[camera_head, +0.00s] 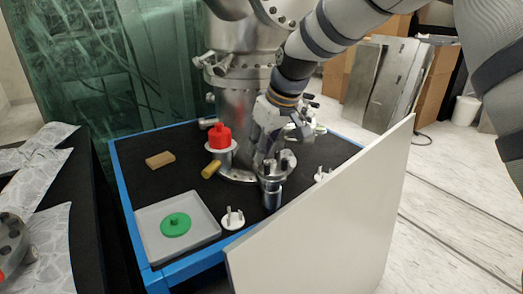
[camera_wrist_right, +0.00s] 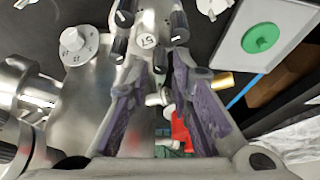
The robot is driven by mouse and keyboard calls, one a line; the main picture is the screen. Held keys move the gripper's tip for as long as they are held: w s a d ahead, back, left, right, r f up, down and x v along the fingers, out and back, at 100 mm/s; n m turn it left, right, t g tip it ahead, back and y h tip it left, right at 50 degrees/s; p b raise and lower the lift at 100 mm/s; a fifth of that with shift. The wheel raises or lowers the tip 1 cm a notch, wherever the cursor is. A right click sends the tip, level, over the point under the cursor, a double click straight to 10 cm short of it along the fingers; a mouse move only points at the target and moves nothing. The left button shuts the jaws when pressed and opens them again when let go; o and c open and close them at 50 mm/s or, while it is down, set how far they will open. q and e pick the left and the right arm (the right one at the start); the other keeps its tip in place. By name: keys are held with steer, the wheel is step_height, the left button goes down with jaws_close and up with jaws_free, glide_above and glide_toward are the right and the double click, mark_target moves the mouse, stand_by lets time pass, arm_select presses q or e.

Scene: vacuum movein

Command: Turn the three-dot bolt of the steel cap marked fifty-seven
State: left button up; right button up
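The steel cap marked 57 (camera_wrist_right: 147,41) is near the top of the right wrist view, with several black-topped bolts around its label. In the head view the steel cap (camera_head: 272,180) stands upright near the table's middle. Dots on the bolts are too small to read. My left gripper does not show.
A steel column (camera_head: 240,118) rises behind the cap. A red cap (camera_head: 220,136), yellow cylinder (camera_head: 211,169), tan block (camera_head: 160,160), white studded piece (camera_head: 232,219) and grey tray (camera_head: 148,222) with a green disc (camera_head: 175,225) share the table. A white panel (camera_head: 322,224) borders the right side.

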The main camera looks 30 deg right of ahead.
steer(key=shift+w+f, duration=0.2)
steer(key=shift+f, duration=0.25)
jaws_close()
steer(key=shift+a+r+m+h, duration=0.1)
steer(key=shift+m+h, duration=0.2)
steer(key=shift+m, duration=0.4)
steer(key=shift+m+h, duration=0.3)
steer(key=shift+m, duration=0.6)
jaws_free()
